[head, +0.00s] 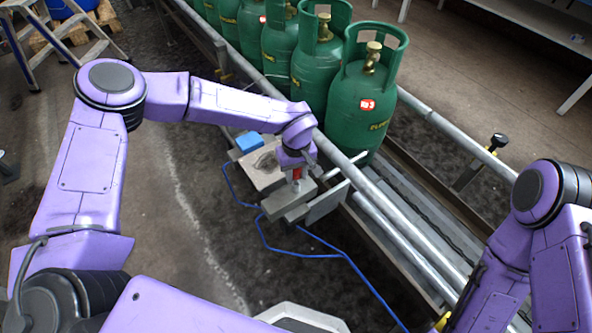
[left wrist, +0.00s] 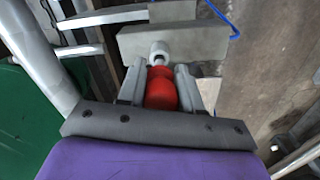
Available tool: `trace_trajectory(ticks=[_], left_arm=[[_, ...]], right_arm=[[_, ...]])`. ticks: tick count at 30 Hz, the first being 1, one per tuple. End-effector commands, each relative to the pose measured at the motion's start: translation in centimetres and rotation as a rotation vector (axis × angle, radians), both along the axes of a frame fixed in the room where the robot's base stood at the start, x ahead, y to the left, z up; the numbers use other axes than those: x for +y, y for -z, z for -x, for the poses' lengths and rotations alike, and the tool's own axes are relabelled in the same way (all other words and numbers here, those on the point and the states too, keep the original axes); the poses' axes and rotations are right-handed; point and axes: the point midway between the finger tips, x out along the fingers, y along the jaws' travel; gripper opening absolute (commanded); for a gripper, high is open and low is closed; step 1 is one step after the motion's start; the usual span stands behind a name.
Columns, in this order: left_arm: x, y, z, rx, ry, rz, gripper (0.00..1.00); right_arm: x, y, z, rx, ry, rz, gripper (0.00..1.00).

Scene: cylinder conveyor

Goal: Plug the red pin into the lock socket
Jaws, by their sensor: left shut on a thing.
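The red pin (left wrist: 161,92) is between the two grey fingers of my left gripper (left wrist: 160,74), which is shut on it. In the head view a small patch of the red pin (head: 297,174) shows below my left gripper (head: 296,170), above a grey metal block (head: 290,201). In the left wrist view a round silver collar (left wrist: 159,52) lies just beyond the pin, against the grey block (left wrist: 185,42). I cannot tell whether the collar belongs to the pin or the lock socket, nor whether the pin is seated. My right gripper is not in view.
Several green gas cylinders (head: 360,112) stand on the conveyor, close behind my left gripper. Metal rails (head: 405,228) run toward the lower right. A blue cable (head: 300,254) lies on the floor. A ladder (head: 60,36) stands at upper left.

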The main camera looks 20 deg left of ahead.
Motion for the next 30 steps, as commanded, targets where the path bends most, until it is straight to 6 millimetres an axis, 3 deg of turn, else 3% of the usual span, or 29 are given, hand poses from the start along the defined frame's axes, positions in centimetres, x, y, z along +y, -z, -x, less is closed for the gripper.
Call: trace_trajectory(ticks=[30], left_arm=[[0.0, 1.5, 0.0, -0.001, 0.001, -0.001, 0.00]], right_arm=[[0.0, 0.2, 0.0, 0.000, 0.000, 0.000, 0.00]])
